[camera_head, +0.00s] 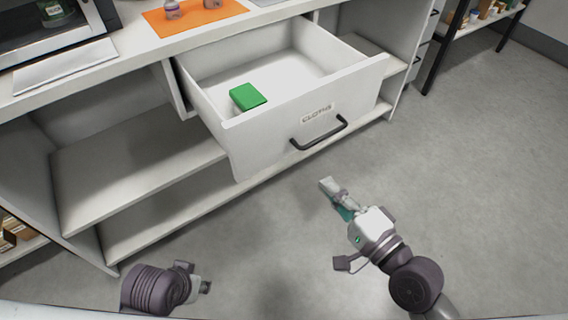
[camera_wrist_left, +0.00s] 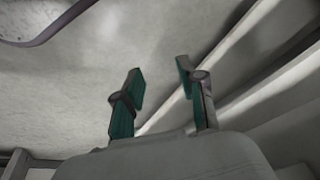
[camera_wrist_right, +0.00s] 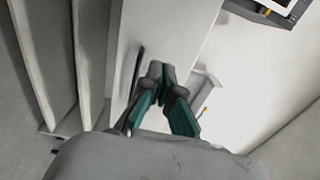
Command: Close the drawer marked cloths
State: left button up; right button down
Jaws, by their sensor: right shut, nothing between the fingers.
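The drawer marked cloths (camera_head: 270,140) is pulled well out of the white counter, with its label (camera_head: 317,113) and a black handle (camera_head: 319,134) on the front. A green block (camera_head: 247,97) lies inside it. My right gripper (camera_head: 328,187) is shut and empty, in front of the drawer and apart from it in the head view. In the right wrist view its fingertips (camera_wrist_right: 163,72) point toward the drawer front (camera_wrist_right: 190,35), with the dark handle (camera_wrist_right: 136,72) beside them. My left gripper (camera_wrist_left: 155,80) is open and empty, low at the front left in the head view (camera_head: 204,287).
The counter top (camera_head: 140,62) bears an orange mat (camera_head: 195,14) with small containers. Open shelves (camera_head: 140,165) lie left of the drawer. A dark-framed rack (camera_head: 447,45) stands at the back right. The floor (camera_head: 470,170) to the right is clear.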

send_near(281, 135)
jog(key=x, duration=0.6)
jog(key=shift+w+a+b, duration=0.1)
jog(key=shift+b, duration=0.3)
pick_arm(q)
jog(key=shift+v, duration=1.5)
pick_arm(e)
jog(key=shift+w+a, duration=0.35)
jog(key=shift+w, duration=0.1)
pick_arm(q)
jog(key=shift+w, duration=0.1)
